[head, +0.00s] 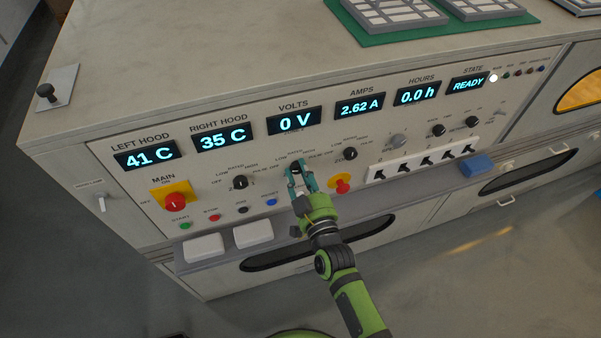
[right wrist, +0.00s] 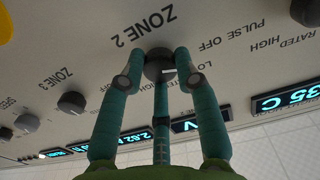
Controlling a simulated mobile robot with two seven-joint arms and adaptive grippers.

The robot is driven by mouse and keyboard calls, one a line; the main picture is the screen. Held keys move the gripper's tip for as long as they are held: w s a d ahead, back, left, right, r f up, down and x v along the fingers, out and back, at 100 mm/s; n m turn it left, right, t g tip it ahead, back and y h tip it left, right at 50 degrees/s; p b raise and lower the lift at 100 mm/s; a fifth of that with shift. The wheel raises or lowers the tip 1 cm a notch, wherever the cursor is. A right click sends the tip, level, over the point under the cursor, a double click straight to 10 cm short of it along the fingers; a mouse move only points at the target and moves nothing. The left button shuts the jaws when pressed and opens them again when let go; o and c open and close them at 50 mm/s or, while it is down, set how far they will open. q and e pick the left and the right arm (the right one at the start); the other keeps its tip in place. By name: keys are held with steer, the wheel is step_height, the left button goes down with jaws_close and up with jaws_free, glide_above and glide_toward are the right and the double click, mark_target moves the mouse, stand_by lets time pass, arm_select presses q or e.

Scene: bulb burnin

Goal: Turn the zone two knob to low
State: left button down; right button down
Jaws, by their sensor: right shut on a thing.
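The zone two knob (head: 294,167) is a dark round knob in the middle of the row of knobs on the sloping panel. In the right wrist view the knob (right wrist: 158,62) sits beside the "ZONE 2" lettering, with a small white mark on its right side. My right gripper (head: 301,180) is shut on this knob; in the right wrist view its teal fingers (right wrist: 160,76) stand on either side of it. The "LOW" lettering (right wrist: 208,65) is partly hidden by a finger. I cannot tell exactly which setting the mark points to. My left gripper is not in view.
Similar knobs sit left (head: 240,182) and right (head: 350,153) of it. A red button on yellow (head: 340,187) lies close to the right of my gripper. A red main switch (head: 174,201) is further left. Displays above read 0 V, 2.62 A and READY.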

steer(key=m, duration=0.6)
steer(key=shift+f, duration=0.15)
stand_by(0.4)
steer(key=c, duration=0.9)
jaws_free()
steer(key=shift+a, duration=0.1)
steer(key=v, duration=1.2)
